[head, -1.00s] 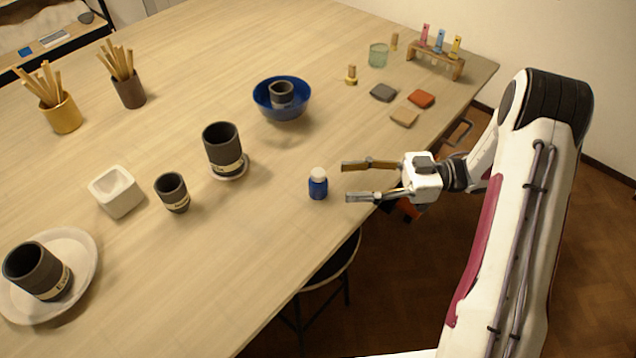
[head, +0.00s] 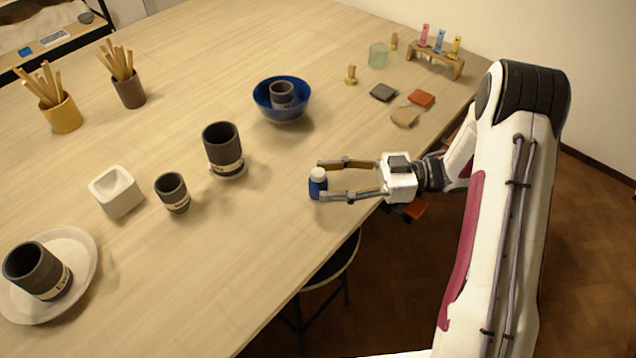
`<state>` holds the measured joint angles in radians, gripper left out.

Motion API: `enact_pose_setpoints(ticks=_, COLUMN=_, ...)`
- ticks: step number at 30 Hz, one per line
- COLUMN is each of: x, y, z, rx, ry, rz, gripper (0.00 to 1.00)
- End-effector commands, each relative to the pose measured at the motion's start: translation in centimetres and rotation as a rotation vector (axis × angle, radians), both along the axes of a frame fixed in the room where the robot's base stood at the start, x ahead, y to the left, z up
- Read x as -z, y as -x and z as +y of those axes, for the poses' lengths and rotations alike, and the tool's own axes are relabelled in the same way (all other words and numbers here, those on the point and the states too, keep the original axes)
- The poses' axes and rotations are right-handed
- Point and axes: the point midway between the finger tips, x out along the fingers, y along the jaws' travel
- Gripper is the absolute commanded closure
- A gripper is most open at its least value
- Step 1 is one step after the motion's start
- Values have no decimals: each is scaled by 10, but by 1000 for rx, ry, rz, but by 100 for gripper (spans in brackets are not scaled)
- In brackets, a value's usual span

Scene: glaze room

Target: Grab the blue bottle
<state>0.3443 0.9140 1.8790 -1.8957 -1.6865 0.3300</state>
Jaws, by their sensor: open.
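The blue bottle (head: 314,185) stands upright on the table, near its front edge, with a white cap on top. My gripper (head: 320,180) reaches in from the right with its two fingers apart. The bottle is between the fingertips, one finger on its far side and the other in front of it. The near fingertip hides a small part of the bottle's lower right side. I cannot tell whether either finger touches it.
Left of the bottle on the wooden table (head: 270,235) stand a small dark cup (head: 172,193) and a larger dark cup (head: 222,147) on a coaster. A blue bowl (head: 296,108) holding a dark cup is behind. Coloured tiles (head: 421,98) lie at right.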

Motion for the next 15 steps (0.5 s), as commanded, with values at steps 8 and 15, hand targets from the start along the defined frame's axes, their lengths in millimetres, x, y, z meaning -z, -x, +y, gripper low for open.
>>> enact_pose_setpoints(ticks=8, x=0, y=0, z=13, rx=0, ry=0, rz=0, gripper=52)
enact_pose_setpoints(ticks=15, x=0, y=0, z=13, rx=0, ry=0, rz=0, gripper=52)
